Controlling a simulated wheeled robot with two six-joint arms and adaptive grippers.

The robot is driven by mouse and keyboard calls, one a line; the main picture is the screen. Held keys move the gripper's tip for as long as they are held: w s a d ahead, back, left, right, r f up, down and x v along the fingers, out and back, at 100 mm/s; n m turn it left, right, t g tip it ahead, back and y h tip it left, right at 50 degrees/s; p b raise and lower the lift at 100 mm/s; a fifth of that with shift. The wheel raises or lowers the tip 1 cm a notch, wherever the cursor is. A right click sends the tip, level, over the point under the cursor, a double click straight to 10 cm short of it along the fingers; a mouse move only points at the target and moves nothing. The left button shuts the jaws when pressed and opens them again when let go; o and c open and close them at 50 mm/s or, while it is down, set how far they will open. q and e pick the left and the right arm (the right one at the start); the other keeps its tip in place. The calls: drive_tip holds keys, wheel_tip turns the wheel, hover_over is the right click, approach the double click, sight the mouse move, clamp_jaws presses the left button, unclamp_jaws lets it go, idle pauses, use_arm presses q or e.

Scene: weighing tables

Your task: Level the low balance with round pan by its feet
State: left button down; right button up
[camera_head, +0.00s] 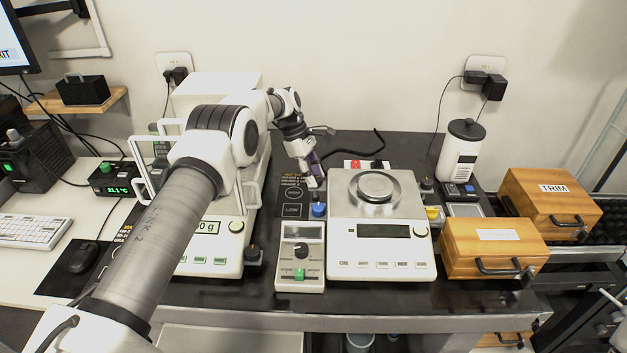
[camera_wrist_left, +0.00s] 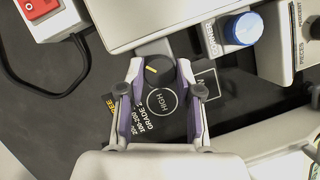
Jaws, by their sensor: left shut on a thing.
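The low balance (camera_head: 381,258) with a round metal pan (camera_head: 375,187) stands on the dark table, right of my left gripper. A small round greenish spot (camera_head: 421,231) sits on its front panel, too small to read. My left gripper (camera_head: 316,183) is at the balance's rear left corner, reaching down beside it. In the left wrist view its two fingers (camera_wrist_left: 158,80) are shut around a black knob-like foot (camera_wrist_left: 158,68) with a yellow mark, next to the edge of the balance (camera_wrist_left: 130,20). My right gripper is not in view.
A blue knob (camera_head: 319,209) stands by the balance's left side, behind a small control box (camera_head: 300,262). A taller balance (camera_head: 222,262) stands left, partly behind my arm. Wooden boxes (camera_head: 495,247) stand right. A red switch (camera_wrist_left: 38,6) and cable lie behind the balance.

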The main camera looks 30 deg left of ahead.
use_arm(q)
drive_tip(key=shift+s+f+m+g+b, duration=0.1)
drive_tip(key=shift+f+m+g+b, duration=0.25)
drive_tip(key=shift+m, duration=0.25)
drive_tip(key=shift+r, duration=0.1)
drive_tip(key=c, duration=0.8)
unclamp_jaws()
drive_tip(key=shift+o, duration=0.2)
drive_tip(key=shift+r, duration=0.1)
wheel_tip(320, 180, up, 10)
